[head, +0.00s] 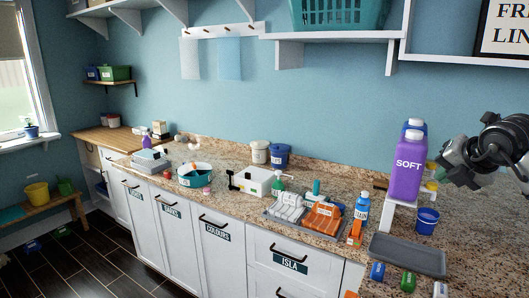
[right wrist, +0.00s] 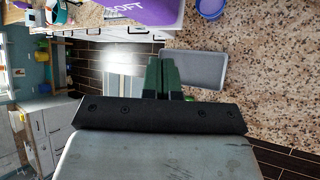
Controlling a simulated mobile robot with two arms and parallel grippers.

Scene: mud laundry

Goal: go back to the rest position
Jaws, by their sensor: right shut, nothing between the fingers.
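My right gripper (head: 455,158) is raised above the right end of the counter in the head view, to the right of the purple SOFT bottle (head: 408,165). In the right wrist view its green fingers (right wrist: 163,75) are shut together with nothing between them. A grey tray (right wrist: 192,70) lies on the counter beyond the fingers, apart from them. Part of the purple bottle also shows at the top of the right wrist view (right wrist: 140,10). My left gripper is in neither view.
The grey tray (head: 408,254) lies near the front edge. A wall shelf (head: 330,36) hangs above.

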